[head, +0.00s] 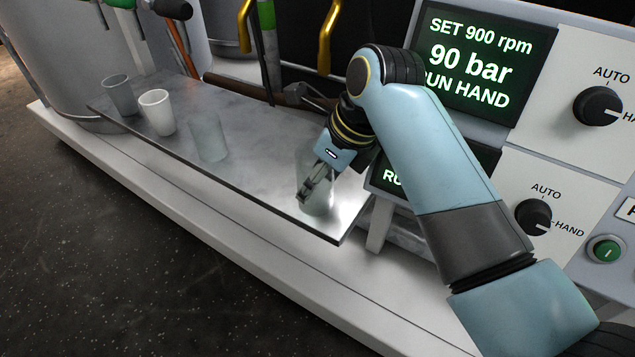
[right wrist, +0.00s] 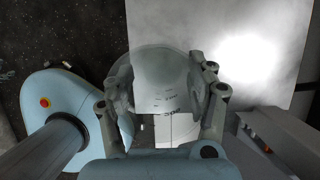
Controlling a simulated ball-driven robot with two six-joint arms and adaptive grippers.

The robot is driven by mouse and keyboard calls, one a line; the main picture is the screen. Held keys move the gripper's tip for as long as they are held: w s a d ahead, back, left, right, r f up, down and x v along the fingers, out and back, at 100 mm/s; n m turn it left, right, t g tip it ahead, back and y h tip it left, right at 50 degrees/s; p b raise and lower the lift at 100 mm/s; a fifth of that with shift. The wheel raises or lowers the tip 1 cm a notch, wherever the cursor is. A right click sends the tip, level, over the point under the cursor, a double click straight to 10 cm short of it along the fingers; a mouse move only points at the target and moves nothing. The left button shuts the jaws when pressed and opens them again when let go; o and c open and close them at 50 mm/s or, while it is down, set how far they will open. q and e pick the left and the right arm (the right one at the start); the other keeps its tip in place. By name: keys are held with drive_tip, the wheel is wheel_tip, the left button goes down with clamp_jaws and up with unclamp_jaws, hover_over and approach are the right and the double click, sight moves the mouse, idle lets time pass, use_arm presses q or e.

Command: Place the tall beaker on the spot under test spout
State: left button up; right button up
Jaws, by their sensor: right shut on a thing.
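My right gripper (head: 312,191) is shut on a clear glass beaker (head: 321,204) at the right end of the grey shelf. In the right wrist view the beaker (right wrist: 160,80) sits between the two fingers, with the shelf partly visible through it. I cannot tell whether its base touches the shelf. A second clear beaker (head: 209,139) stands upright near the shelf's middle. My left gripper is not in view. I cannot tell which fitting is the test spout, and no marked spot is clear.
A control panel (head: 567,65) stands at right. Shelf between the two beakers is clear.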

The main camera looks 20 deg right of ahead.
idle(0.3)
drive_tip(key=o, duration=1.1)
